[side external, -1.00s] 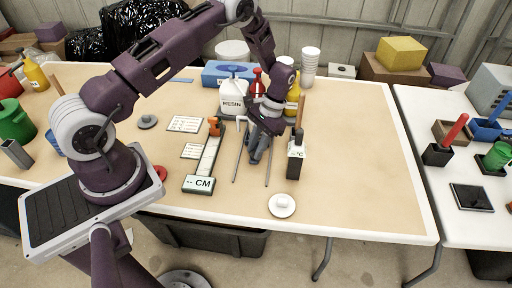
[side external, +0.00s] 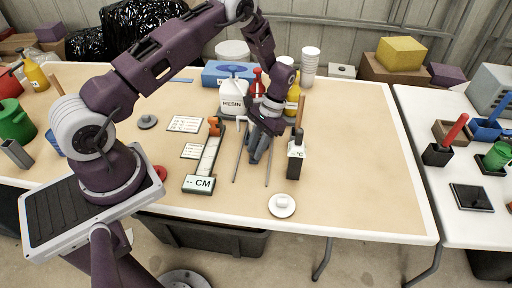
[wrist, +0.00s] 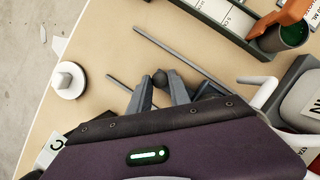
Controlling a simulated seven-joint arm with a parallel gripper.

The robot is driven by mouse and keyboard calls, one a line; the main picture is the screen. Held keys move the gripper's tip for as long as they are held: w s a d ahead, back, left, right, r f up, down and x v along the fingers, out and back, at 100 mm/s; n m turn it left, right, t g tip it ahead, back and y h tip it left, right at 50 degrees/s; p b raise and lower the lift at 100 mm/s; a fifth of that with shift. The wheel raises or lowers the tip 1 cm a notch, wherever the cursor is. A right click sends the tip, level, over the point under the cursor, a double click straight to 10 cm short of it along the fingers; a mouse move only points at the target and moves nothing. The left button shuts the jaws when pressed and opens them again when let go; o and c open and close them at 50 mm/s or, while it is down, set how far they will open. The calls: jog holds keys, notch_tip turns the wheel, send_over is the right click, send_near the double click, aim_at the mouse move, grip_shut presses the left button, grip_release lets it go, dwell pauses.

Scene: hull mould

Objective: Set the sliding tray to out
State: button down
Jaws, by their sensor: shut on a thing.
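Two thin grey rails, the left one (side external: 239,152) and the right one (side external: 268,168), lie on the table and point toward its front edge. They also show in the wrist view, as an upper rail (wrist: 185,58) and a lower rail (wrist: 120,82). My gripper (side external: 253,160) is low between the rails. In the wrist view my gripper (wrist: 160,88) has its fingers closed around a small dark round knob (wrist: 160,77). The body of the sliding tray is hidden behind my gripper and wrist, so its position along the rails cannot be read clearly.
A scale marked CM (side external: 199,184) stands left of the rails. A dark block marked C (side external: 296,160) stands close on the right. The resin jug (side external: 232,98) is behind. A white lidded disc (side external: 282,206) lies in front. The table's front right is clear.

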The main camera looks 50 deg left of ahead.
dwell(0.3)
jog(key=s+d, duration=1)
jog(key=shift+s+d, duration=0.15)
jog(key=shift+d, duration=0.05)
jog(key=c, duration=1.3)
grip_release()
jog(key=shift+c, duration=0.2)
jog(key=shift+o, duration=0.5)
jog(key=shift+a+r, duration=0.1)
jog(key=v, duration=0.7)
